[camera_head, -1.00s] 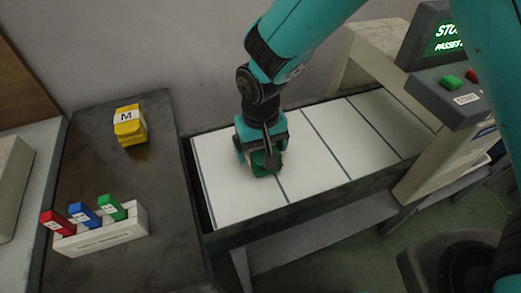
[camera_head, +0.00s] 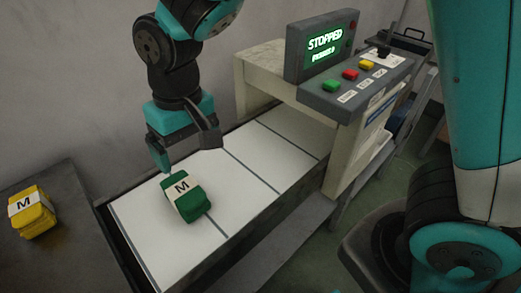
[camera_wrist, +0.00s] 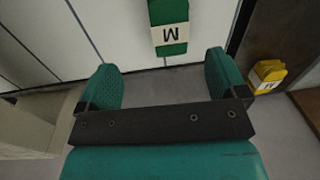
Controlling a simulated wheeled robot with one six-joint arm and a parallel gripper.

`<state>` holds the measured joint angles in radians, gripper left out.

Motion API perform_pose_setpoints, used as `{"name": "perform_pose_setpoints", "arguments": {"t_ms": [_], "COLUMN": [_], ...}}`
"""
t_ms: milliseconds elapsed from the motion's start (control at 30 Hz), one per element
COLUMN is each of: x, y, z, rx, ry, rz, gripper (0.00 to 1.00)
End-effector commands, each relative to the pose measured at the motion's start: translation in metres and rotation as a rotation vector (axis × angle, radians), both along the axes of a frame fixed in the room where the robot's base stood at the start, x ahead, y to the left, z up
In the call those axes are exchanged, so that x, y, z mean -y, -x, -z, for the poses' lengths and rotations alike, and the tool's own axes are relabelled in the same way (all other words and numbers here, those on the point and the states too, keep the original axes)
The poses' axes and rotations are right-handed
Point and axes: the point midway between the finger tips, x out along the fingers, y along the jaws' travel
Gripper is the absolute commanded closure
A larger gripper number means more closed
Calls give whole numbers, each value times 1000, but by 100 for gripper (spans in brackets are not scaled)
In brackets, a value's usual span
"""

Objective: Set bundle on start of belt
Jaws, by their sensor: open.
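A green bundle with a white band marked M (camera_head: 184,196) lies on the white belt (camera_head: 150,247) near its left end, beside a dark cross line. It also shows at the top of the wrist view (camera_wrist: 169,27), beyond the fingertips. My gripper (camera_head: 186,154) is open and empty, above and behind the bundle and apart from it. In the wrist view the two teal fingers (camera_wrist: 160,75) stand wide apart with nothing between them.
A yellow bundle marked M (camera_head: 30,212) lies on the dark table (camera_head: 62,262) left of the belt. A control panel (camera_head: 355,85) with green, red and yellow buttons stands at the right; its screen (camera_head: 324,43) reads STOPPED. A beige housing (camera_head: 262,72) spans the belt's far end.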

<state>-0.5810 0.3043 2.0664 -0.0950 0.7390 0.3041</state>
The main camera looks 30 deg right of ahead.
Motion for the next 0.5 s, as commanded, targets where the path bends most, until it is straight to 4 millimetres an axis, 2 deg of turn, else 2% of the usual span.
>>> {"name": "perform_pose_setpoints", "arguments": {"t_ms": [33,200,400,500], "x": [16,56,79,83], "y": [12,65,121,136], "z": [-16,-50,-66,-68], "rx": [5,20,56,68], "ry": [-35,-155,-254,-278], "rz": [-18,-124,-224,-253], "gripper": [9,9,9,9]}}
